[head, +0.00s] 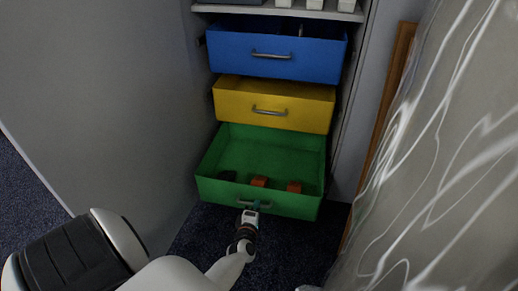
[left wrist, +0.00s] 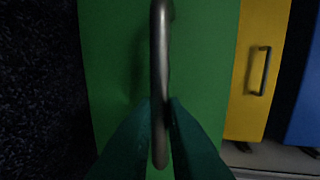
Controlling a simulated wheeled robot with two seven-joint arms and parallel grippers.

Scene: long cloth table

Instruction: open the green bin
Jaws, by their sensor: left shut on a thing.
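The green bin (head: 305,205) is the lowest of the coloured bins in the cabinet. It is pulled out, and its inside shows with several small orange and dark things on its floor. Its grey handle (head: 264,204) is on the front face. My left gripper (head: 252,209) is at the handle and shut on it. In the left wrist view the handle (left wrist: 160,60) runs between the dark teal fingers (left wrist: 160,125), with the green front (left wrist: 205,60) behind it. My right gripper does not show.
The yellow bin (head: 310,112) and the blue bin (head: 310,61) are above the green one, also standing out a little. A grey cabinet side or door (head: 110,90) is on the left. A patterned grey cloth (head: 450,170) hangs close on the right. Dark carpet (head: 290,245) lies in front.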

